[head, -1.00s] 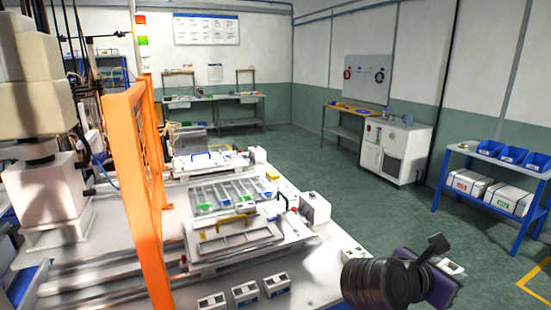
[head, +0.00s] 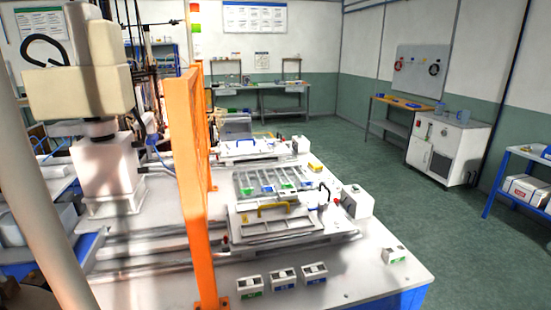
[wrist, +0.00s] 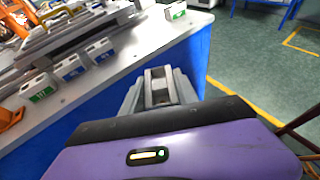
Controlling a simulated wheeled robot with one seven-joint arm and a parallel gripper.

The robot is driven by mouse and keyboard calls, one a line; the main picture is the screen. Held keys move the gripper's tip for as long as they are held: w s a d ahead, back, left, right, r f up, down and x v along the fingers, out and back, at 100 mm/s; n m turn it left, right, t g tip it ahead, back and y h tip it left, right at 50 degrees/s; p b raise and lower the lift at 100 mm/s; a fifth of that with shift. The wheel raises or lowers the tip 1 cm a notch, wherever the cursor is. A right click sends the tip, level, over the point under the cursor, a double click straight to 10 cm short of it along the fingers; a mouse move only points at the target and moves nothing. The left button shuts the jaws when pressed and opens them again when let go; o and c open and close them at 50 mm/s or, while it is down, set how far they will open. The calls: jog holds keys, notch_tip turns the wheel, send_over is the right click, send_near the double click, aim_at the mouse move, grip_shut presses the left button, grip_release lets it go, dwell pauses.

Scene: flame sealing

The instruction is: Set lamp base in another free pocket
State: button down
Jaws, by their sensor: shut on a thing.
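My gripper (wrist: 158,88) is at the middle of the wrist view, above the front edge of the white table. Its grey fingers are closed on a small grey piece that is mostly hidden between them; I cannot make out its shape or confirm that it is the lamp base. My gripper is not in the head view. In the head view a slotted tray (head: 268,182) lies on the table, with green and blue parts near its front. I cannot tell which of its pockets are free.
Three white boxes with coloured labels stand near the table's front edge, one of them green-labelled (head: 249,287). Another white box (head: 395,256) stands at the right corner. An orange guard frame (head: 194,180) rises left of the tray. The floor (head: 440,230) at right is clear.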

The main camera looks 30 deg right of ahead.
jog(key=w+a+f+n+t+y, duration=0.2)
jog(key=w+a+f+n+y, duration=0.1)
jog(key=a+f, duration=0.4)
jog(key=w+a+f+n+t+y, duration=0.2)
jog(key=w+a+f+n+y, duration=0.2)
jog(key=a, duration=0.4)
notch_tip(320, 180, down, 3)
jog(key=shift+w+r+n+y, duration=0.1)
jog(key=shift+w+n+y, duration=0.05)
jog(key=shift+n+y, duration=0.9)
notch_tip(320, 180, down, 5)
jog(key=b, duration=0.5)
jog(key=shift+a, duration=0.15)
